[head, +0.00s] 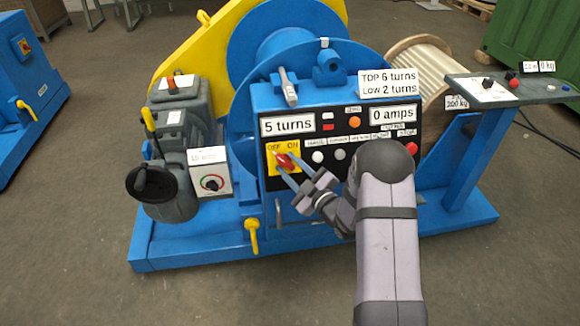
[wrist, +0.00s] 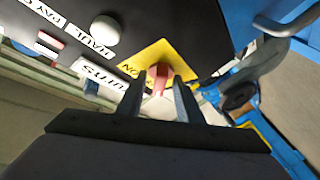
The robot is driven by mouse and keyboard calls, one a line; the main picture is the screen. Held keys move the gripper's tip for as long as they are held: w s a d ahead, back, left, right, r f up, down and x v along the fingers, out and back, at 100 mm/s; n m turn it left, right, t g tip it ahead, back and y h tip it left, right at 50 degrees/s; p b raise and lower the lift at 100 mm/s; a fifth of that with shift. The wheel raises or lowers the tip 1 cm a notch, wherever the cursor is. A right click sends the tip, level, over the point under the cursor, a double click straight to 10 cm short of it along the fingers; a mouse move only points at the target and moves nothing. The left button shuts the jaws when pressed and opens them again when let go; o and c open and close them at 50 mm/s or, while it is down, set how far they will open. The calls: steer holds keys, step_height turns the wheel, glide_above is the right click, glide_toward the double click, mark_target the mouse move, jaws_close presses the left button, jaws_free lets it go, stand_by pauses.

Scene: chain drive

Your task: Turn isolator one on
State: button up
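Isolator one, taken to be the red rotary handle (head: 284,161) on a yellow plate (head: 271,167) marked OFF and ON, is at the left of the black control panel. My gripper (head: 286,165) is at it, with two fingers apart. In the wrist view the red handle (wrist: 158,76) stands between the fingertips (wrist: 158,88), one finger on each side. Narrow gaps seem to show beside it, and I cannot tell whether either finger touches it. The fingers partly hide the plate and handle in the head view, so I cannot tell the handle's setting for sure.
The panel (head: 347,166) carries displays reading "5 turns" and "0 amps", with several round buttons right of the isolator. A grey box with a dial (head: 211,183) is to the left. Another red-and-yellow switch (head: 24,45) is on the far-left blue machine.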

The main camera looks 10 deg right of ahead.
steer(key=shift+c, duration=0.4)
jaws_close()
steer(key=shift+f+m+b, duration=0.1)
steer(key=shift+m+b, duration=0.2)
steer(key=shift+m, duration=0.1)
steer(key=m+t+h+b, duration=0.1)
steer(key=m, duration=0.1)
steer(key=m+t+h+b, duration=0.1)
steer(key=m+h, duration=0.1)
steer(key=m, duration=0.1)
steer(key=a+m+t+h+b, duration=0.1)
steer(key=m+h+b, duration=0.1)
steer(key=m, duration=0.1)
steer(key=shift+s+f, duration=0.15)
steer(key=shift+f, duration=0.1)
steer(key=m+g+h+b, duration=0.1)
steer(key=m+h, duration=0.2)
steer(key=m, duration=0.2)
steer(key=m+g+h, duration=0.1)
steer(key=m+h, duration=0.2)
steer(key=m, duration=0.3)
steer(key=a+m+g+h+b, duration=0.1)
steer(key=m+h, duration=0.2)
steer(key=m, duration=0.2)
steer(key=shift+r+h+b, duration=0.35)
steer(key=shift+h, duration=0.05)
steer(key=shift+m, duration=0.4)
